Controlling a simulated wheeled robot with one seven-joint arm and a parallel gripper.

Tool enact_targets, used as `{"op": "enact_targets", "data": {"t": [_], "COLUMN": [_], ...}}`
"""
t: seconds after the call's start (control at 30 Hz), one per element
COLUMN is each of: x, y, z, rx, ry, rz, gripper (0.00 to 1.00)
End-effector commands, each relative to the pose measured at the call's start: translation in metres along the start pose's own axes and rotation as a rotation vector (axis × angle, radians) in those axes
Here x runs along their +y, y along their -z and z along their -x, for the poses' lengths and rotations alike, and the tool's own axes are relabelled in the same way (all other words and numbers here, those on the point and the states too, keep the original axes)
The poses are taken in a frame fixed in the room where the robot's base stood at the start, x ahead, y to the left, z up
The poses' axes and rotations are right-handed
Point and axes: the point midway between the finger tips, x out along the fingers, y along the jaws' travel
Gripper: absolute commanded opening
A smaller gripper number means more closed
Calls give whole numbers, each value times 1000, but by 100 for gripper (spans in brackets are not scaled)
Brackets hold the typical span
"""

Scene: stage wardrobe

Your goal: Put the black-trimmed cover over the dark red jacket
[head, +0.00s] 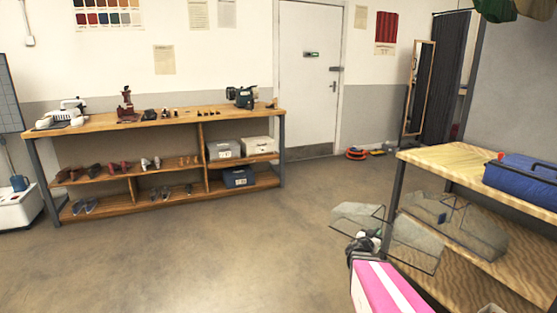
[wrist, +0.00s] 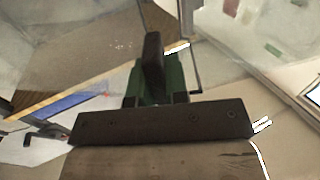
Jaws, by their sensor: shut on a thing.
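The black-trimmed cover (head: 412,240) is a clear sheet with thin black edges, spread in front of the wooden table at the right of the head view. My gripper (head: 368,241) is shut on it near its left part. In the wrist view my gripper (wrist: 153,75) shows dark and green parts, and the cover's clear sheet (wrist: 225,65) and a black edge line lie beyond it. The exact grip point is hidden. I cannot make out a dark red jacket in either view.
The wooden table (head: 440,152) at right carries a blue case (head: 525,178) and has a lower shelf. A wooden shelf unit (head: 170,116) with shoes and boxes stands along the back left wall. Orange items (head: 357,154) lie near the door. The middle floor is clear.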

Motion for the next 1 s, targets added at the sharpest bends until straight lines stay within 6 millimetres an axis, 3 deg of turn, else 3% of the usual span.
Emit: {"op": "enact_targets", "data": {"t": [0.03, 0.3, 1.0], "x": [-9, -54, -160], "y": [18, 89, 252], "z": [5, 15, 40], "rx": [3, 4, 3], "ry": [28, 167, 486], "rz": [-2, -2, -3], "gripper": [0, 0, 0]}}
